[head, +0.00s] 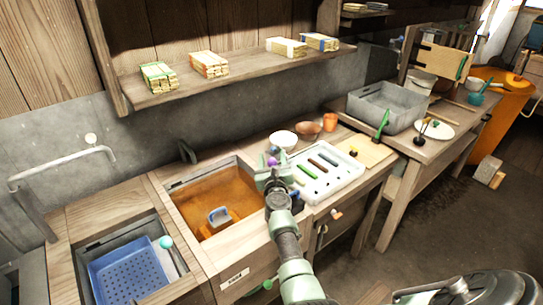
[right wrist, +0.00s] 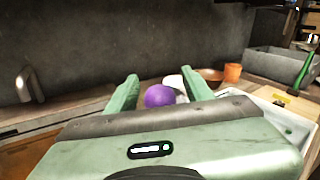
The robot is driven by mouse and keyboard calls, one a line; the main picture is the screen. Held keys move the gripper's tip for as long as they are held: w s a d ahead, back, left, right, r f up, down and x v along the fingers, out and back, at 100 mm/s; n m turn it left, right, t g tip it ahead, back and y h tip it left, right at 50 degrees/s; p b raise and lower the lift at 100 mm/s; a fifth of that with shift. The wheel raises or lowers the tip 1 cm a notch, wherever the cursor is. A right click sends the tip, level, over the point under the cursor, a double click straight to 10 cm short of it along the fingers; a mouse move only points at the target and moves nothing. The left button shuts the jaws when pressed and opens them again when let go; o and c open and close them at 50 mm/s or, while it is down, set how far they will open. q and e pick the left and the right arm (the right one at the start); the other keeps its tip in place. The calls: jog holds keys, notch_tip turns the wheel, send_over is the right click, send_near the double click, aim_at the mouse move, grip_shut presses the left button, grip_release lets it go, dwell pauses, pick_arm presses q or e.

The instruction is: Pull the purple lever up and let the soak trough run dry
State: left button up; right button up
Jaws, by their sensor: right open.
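The purple lever knob (head: 272,161) shows at the right end of the soak trough (head: 180,183), just beyond my right gripper (head: 272,173). In the right wrist view the round purple knob (right wrist: 159,96) appears between the two green fingers of my open right gripper (right wrist: 160,82). I cannot tell whether the fingers touch it. The lever's shaft is hidden by the gripper. The trough holds orange-brown liquid (head: 193,206), and a blue-grey object (head: 219,215) sits in it. My left gripper is not in view.
A white tray with slots (head: 325,178) lies right of the gripper, with a white bowl (head: 283,139), a brown bowl (head: 307,128) and an orange cup (head: 330,122) behind it. A blue perforated basket (head: 128,275) sits in the left basin. A shelf (head: 220,82) overhangs the back.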

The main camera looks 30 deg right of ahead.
aim_at(272, 164)
jog(key=p+v, duration=0.2)
jog(key=v, duration=0.5)
jog(key=shift+s+a+r, duration=0.1)
jog(key=shift+r, duration=0.1)
